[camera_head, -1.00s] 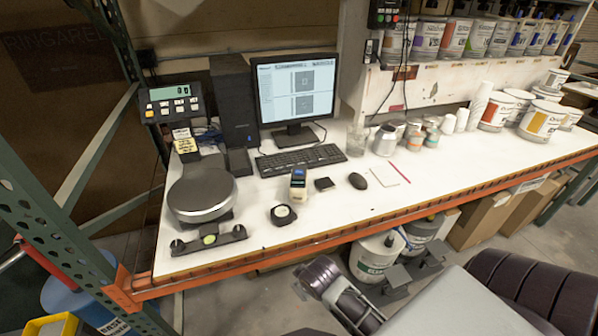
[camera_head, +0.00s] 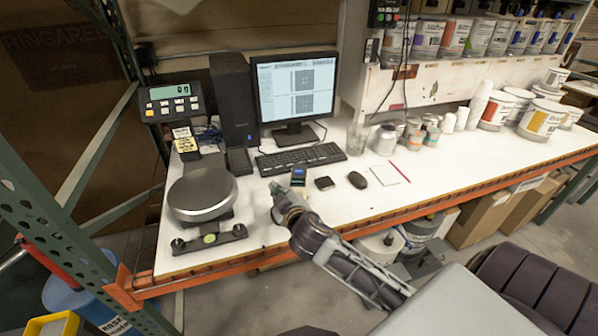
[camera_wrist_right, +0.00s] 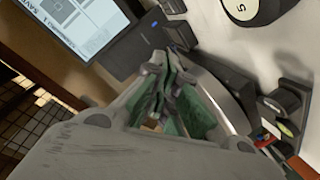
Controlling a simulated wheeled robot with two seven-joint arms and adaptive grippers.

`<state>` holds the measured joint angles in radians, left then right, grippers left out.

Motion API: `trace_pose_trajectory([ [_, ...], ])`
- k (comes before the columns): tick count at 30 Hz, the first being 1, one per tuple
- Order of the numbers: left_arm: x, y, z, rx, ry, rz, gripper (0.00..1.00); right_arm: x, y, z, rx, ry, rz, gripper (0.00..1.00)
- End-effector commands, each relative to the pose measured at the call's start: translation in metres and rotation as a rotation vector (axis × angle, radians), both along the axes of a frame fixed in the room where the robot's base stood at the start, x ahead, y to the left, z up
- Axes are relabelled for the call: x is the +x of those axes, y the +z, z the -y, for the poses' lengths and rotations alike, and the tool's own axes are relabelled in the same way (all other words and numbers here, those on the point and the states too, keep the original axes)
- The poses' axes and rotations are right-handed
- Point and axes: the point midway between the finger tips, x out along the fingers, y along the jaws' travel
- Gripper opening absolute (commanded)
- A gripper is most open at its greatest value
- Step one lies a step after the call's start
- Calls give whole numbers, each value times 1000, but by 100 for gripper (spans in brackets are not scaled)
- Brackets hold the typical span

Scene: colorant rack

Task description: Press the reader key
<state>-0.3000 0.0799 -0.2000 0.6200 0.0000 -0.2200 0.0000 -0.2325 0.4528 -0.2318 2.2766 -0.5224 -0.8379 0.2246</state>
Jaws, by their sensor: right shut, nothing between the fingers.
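The reader (camera_head: 298,176) is a small handheld device with a dark blue screen, lying on the white table in front of the keyboard. Only its upper part shows in the head view; my right gripper hides the lower part, so its key cannot be made out. My right gripper (camera_head: 277,191) is at the near-left side of the reader, over the table's front part. It is shut and empty. Its closed fingers also show in the wrist view (camera_wrist_right: 160,85). Contact with the reader cannot be told. My left gripper is not in view.
A round scale (camera_head: 202,193) stands to the left. A keyboard (camera_head: 300,158) and monitor (camera_head: 296,90) are behind. A small black block (camera_head: 324,183) and a mouse (camera_head: 357,180) lie to the right. The table's orange front edge (camera_head: 390,213) is close by.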

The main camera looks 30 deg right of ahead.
Motion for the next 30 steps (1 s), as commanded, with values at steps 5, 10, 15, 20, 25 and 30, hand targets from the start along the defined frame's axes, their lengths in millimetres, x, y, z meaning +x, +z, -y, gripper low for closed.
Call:
trace_pose_trajectory([
  [5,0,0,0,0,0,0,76,23,39,-9,-102,83,148,0],
  [10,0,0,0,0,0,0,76,39,72,-21,-202,174,274,0],
  [15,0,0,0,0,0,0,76,50,99,-36,-308,274,382,0],
  [20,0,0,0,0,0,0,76,57,118,-51,-412,376,465,0],
  [25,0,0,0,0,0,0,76,62,133,-66,-531,489,534,0],
  [30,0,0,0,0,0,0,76,66,140,-78,-653,604,577,0],
])
